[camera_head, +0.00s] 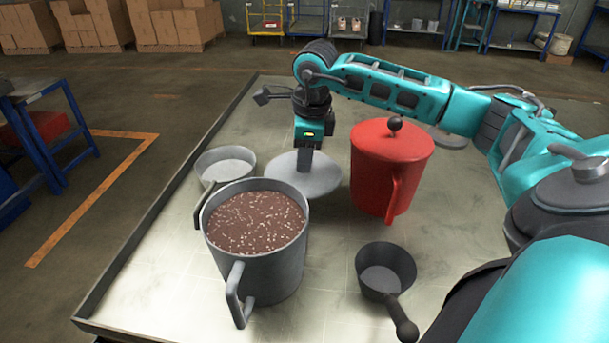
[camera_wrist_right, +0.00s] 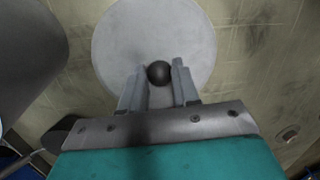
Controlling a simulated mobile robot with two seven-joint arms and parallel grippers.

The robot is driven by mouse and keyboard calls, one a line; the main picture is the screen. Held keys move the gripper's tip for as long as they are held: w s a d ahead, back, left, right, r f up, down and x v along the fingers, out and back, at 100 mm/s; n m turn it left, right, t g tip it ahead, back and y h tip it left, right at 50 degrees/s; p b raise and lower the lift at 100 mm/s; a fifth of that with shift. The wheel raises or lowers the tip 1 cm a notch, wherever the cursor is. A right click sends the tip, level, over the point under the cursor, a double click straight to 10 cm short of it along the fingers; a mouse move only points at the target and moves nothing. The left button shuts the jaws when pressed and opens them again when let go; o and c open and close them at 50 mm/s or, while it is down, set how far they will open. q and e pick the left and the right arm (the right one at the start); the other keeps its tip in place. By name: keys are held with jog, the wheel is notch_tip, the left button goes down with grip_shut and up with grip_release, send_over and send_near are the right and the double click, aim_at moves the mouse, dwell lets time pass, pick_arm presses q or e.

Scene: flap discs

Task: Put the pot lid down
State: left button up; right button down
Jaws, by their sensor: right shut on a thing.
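The grey round pot lid (camera_head: 318,178) is between the grey pot and the red pot in the head view. Its dark round knob (camera_wrist_right: 158,72) shows in the right wrist view, with the pale lid disc (camera_wrist_right: 125,45) around it. My right gripper (camera_head: 304,158) points down at the lid's middle and is shut on the knob, with one finger on each side. I cannot tell whether the lid touches the table. The grey pot (camera_head: 268,268) stands open, full of brown, speckled contents. My left gripper is not in view.
A red lidded pot (camera_head: 378,172) stands right of the lid. A small pale pan (camera_head: 224,162) sits behind the grey pot, and a dark saucepan (camera_head: 383,272) is at the front right. The table's raised edge (camera_head: 165,187) runs along the left.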

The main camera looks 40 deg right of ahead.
aim_at(304, 175)
jog(key=shift+f, duration=2.55)
jog(key=shift+f+b, duration=0.2)
jog(key=shift+b, duration=0.1)
jog(key=c, duration=0.8)
grip_release()
jog(key=shift+r, duration=0.1)
jog(key=r, duration=0.4)
jog(key=s+r, duration=0.1)
jog(key=r, duration=0.3)
jog(key=s+r+p, duration=0.1)
jog(key=r, duration=0.3)
jog(key=shift+a, duration=0.2)
